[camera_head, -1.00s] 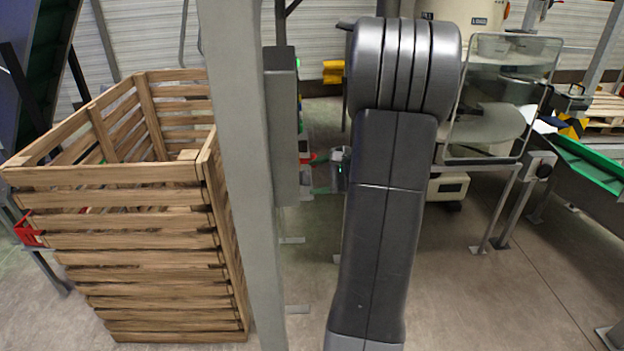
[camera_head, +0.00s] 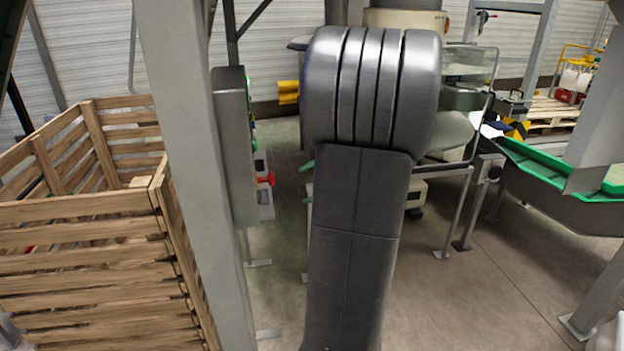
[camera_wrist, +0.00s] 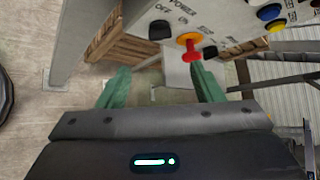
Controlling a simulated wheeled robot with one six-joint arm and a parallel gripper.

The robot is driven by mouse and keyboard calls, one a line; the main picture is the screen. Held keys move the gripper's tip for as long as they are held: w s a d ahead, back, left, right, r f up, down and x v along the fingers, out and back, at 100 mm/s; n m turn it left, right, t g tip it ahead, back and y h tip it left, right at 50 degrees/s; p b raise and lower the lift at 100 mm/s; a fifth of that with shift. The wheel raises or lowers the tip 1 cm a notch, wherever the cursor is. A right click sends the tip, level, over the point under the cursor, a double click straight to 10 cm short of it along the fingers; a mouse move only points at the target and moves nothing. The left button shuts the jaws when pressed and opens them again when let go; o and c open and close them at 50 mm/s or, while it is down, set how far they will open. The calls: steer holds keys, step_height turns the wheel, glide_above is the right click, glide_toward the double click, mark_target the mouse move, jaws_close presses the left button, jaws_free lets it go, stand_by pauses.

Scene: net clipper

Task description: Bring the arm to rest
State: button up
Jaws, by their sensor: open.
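My arm stands upright in the middle of the head view, dark grey, and hides most of my gripper. Two green fingertips (camera_head: 307,182) show past the arm's left edge. In the wrist view my gripper (camera_wrist: 160,78) is open, its two green fingers spread with nothing between them. Beyond the fingers is a grey control panel (camera_wrist: 228,22) with a POWER label, black, blue and yellow buttons, and a red-and-orange switch (camera_wrist: 190,46). The switch also shows in the head view as a red part (camera_head: 266,180), left of the fingertips and apart from them.
A grey post (camera_head: 190,150) with a grey box (camera_head: 233,145) stands left of my arm. A slatted wooden crate (camera_head: 90,235) fills the left. A machine with a clear guard (camera_head: 468,66) stands behind my arm, and a green-edged conveyor (camera_head: 550,170) at right.

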steer(key=p+x, duration=0.2)
steer(key=x, duration=1.2)
steer(key=shift+d+r, duration=0.1)
steer(key=shift+r, duration=0.05)
steer(key=b+v, duration=0.2)
steer(key=v, duration=1.1)
steer(key=p+x, duration=0.2)
steer(key=x, duration=1.1)
steer(key=shift+a, duration=0.25)
steer(key=n+t+y+b, duration=0.1)
steer(key=n+y+b, duration=0.2)
steer(key=b, duration=0.5)
steer(key=n+t+y+b, duration=0.2)
steer(key=n+y+b, duration=0.2)
steer(key=b, duration=0.5)
steer(key=f+n+t+y+b, duration=0.1)
steer(key=n+y+b, duration=0.3)
steer(key=b, duration=0.5)
steer(key=shift+d+n, duration=0.2)
steer(key=shift+n, duration=1.2)
